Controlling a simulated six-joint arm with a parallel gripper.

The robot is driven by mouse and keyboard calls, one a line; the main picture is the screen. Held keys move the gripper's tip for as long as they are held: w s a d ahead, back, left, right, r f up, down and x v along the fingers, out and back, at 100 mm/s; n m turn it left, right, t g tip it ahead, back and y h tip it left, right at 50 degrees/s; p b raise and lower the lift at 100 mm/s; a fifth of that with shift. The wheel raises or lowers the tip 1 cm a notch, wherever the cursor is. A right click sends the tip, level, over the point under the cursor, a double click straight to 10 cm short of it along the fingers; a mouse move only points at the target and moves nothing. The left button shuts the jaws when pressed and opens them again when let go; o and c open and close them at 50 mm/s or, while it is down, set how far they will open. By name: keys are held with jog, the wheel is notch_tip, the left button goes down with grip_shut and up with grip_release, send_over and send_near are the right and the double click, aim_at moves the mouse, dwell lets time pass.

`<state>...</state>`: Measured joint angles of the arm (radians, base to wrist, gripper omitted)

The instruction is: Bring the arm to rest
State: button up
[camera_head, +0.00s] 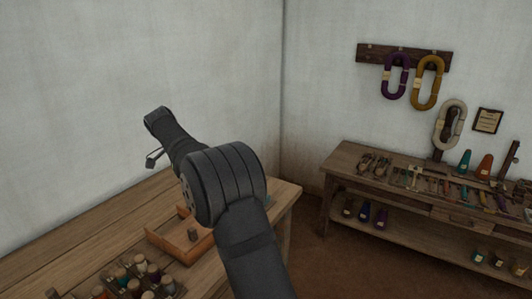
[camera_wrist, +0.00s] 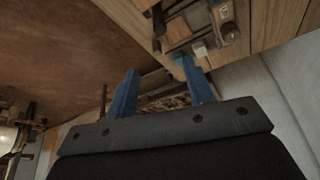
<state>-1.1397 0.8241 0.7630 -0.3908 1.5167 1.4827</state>
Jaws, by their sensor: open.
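My gripper (camera_wrist: 160,68) shows in the wrist view as two blue fingers standing well apart, with nothing held between them. In the head view my dark grey arm is raised and bent above the wooden table (camera_head: 92,232) on the left. The far end of the arm is near the left wall, and the fingers cannot be made out clearly there.
A shallow wooden tray (camera_head: 172,242) with a small block lies on the table, partly behind my arm. Several spools (camera_head: 140,272) stand at the front. A workbench (camera_head: 350,160) with tools is on the right. Yarn hanks (camera_head: 427,84) hang on the wall. Open floor lies between.

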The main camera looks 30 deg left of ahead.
jog(key=x, duration=1.7)
jog(key=shift+w+d+f, duration=0.1)
jog(key=shift+f, duration=0.15)
jog(key=shift+r+n+y, duration=0.3)
jog(key=shift+r+n, duration=0.05)
jog(key=shift+n, duration=0.55)
jog(key=n+y, duration=0.1)
jog(key=n, duration=0.2)
jog(key=shift+d+n, duration=0.15)
jog(key=shift+n, duration=0.25)
jog(key=n+y, duration=0.1)
jog(key=n, duration=0.2)
jog(key=shift+d+y, duration=0.1)
jog(key=shift+y, duration=0.3)
jog(key=v, duration=1)
jog(key=shift+r+n, duration=0.3)
jog(key=shift+r, duration=0.05)
